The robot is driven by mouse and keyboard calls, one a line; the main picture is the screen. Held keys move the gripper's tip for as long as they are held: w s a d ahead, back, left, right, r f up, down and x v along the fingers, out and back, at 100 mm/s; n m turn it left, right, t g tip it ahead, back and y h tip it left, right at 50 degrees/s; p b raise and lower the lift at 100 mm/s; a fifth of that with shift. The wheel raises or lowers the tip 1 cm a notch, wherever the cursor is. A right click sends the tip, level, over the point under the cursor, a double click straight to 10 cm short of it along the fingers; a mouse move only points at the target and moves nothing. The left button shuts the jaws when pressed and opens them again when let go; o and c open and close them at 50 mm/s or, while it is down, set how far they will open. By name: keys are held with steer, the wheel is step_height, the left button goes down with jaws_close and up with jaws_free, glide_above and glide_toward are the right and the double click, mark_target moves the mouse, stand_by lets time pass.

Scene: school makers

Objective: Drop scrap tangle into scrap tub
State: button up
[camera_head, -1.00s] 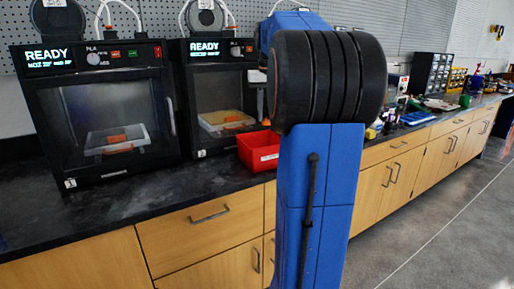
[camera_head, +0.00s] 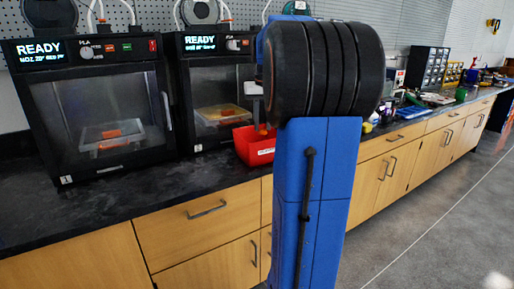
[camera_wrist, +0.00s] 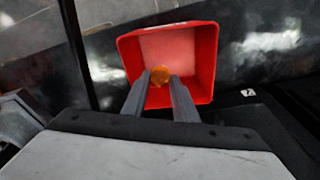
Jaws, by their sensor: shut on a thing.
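The scrap tub is a red open bin (camera_head: 254,147) on the dark counter, in front of the right printer. In the wrist view the tub (camera_wrist: 205,60) opens below my gripper (camera_wrist: 160,80). My gripper is shut on a small orange scrap tangle (camera_wrist: 160,73), held at the fingertips and seen against the inside of the tub. In the head view a bit of the orange tangle (camera_head: 262,128) shows at the tub's top edge. My arm hides most of the gripper there. I cannot tell how far the tangle is above the tub floor.
Two black printers, left (camera_head: 95,110) and right (camera_head: 213,90), stand behind on the counter (camera_head: 130,190), with READY on their displays. Bare counter lies left of the tub. Tools and a drawer cabinet (camera_head: 428,70) stand farther right. Wooden drawers and cupboards are below.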

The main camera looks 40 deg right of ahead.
steer(key=o, duration=1.1)
steer(key=shift+c, duration=0.2)
step_height(320, 180, up, 17)
steer(key=s+a, duration=0.1)
steer(key=s, duration=0.1)
steer(key=shift+a, duration=0.25)
steer(key=shift+r, duration=0.1)
